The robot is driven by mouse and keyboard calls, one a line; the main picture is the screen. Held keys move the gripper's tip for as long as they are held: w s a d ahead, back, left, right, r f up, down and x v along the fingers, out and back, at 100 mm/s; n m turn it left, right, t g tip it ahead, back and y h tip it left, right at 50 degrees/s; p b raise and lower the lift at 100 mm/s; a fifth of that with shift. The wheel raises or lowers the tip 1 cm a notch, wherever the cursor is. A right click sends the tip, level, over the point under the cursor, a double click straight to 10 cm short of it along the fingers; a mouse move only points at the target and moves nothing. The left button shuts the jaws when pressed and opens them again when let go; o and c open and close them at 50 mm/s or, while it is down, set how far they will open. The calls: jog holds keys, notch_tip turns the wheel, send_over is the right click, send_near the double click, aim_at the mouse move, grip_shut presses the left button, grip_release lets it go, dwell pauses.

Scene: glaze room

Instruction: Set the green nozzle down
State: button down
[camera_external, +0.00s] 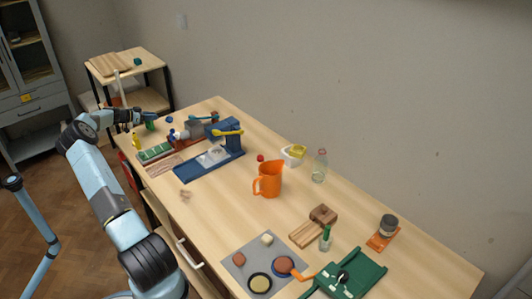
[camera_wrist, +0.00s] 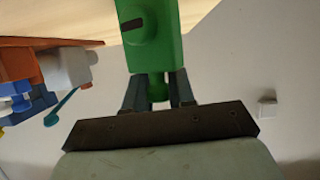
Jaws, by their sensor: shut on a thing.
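The green nozzle (camera_wrist: 152,38) fills the upper middle of the wrist view, with a dark slot on its face. My gripper (camera_wrist: 158,88) is shut on its narrow green neck, one dark finger on each side. In the external view, my gripper (camera_external: 146,115) is at the far left end of the long table, and the green nozzle (camera_external: 150,125) shows small beside it. Whether the nozzle touches the tabletop cannot be told.
The long wooden table (camera_external: 350,220) holds a green tray (camera_external: 156,153), a blue stand (camera_external: 208,165) and an orange jug (camera_external: 268,180). A yellow bottle (camera_external: 136,140) stands close to my gripper. Bare tabletop lies in front of the jug. A small shelf table (camera_external: 150,62) stands behind.

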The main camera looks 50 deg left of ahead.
jog(key=c, duration=0.9)
grip_release()
jog(key=shift+c, duration=0.2)
jog(key=v, duration=1.2)
jog(key=shift+d, duration=0.1)
